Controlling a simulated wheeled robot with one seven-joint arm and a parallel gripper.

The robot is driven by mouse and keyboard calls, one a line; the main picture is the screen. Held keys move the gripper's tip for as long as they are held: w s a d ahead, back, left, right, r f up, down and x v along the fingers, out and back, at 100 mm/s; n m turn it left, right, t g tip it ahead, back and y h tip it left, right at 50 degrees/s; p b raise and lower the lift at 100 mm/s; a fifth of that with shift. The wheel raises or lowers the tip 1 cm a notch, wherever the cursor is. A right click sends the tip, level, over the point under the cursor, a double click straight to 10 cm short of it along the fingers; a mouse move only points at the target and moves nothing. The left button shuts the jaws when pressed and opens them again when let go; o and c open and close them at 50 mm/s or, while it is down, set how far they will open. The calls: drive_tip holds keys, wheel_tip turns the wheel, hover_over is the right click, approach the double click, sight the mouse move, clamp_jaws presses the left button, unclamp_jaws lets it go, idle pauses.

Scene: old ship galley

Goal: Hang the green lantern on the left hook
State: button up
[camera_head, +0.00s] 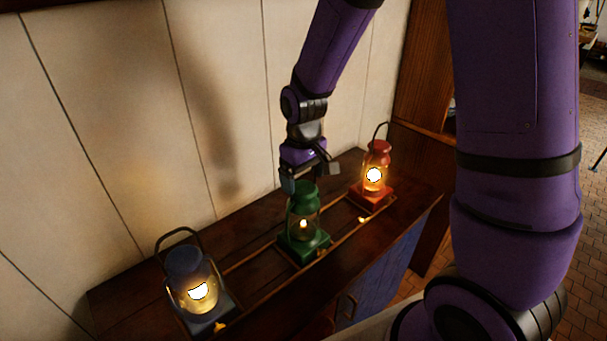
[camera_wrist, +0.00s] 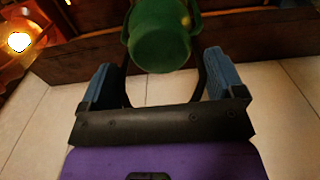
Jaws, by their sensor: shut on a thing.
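The green lantern (camera_head: 303,222) stands upright on the wooden counter, between the other two lanterns, with a small flame glowing in its glass. My gripper (camera_head: 308,176) is right at its top. In the wrist view, the lantern's green cap (camera_wrist: 160,45) shows between the two blue finger pads of my gripper (camera_wrist: 159,75). Dark parts of its handle run down between the pads, and my gripper is shut on the lantern by this handle. The exact contact is hard to make out. No hook is visible in either view.
A dark blue lit lantern (camera_head: 190,280) stands at the near left with its handle up. A red lit lantern (camera_head: 374,170) stands close by on the right; it glows in the wrist view (camera_wrist: 20,42) too. Low rails edge the counter (camera_head: 255,285). A panelled wall (camera_head: 130,110) rises behind.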

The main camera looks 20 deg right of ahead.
drive_tip(key=o, duration=1.8)
wheel_tip(320, 180, up, 10)
drive_tip(key=shift+d+r, duration=0.15)
drive_tip(key=shift+r, duration=0.05)
drive_tip(key=s+d+r+m+t, duration=0.1)
drive_tip(key=s+d+r, duration=0.1)
drive_tip(key=s+r, duration=0.2)
drive_tip(key=s+d+r+m+t, duration=0.1)
drive_tip(key=s+r, duration=0.4)
drive_tip(key=s, duration=0.5)
drive_tip(key=s+d+r+m+t, duration=0.1)
drive_tip(key=s+d+r+t, duration=0.2)
drive_tip(key=s, duration=0.4)
drive_tip(key=shift+d+r+m, duration=0.3)
drive_tip(key=shift+r+m, duration=0.1)
drive_tip(key=shift+r, duration=0.5)
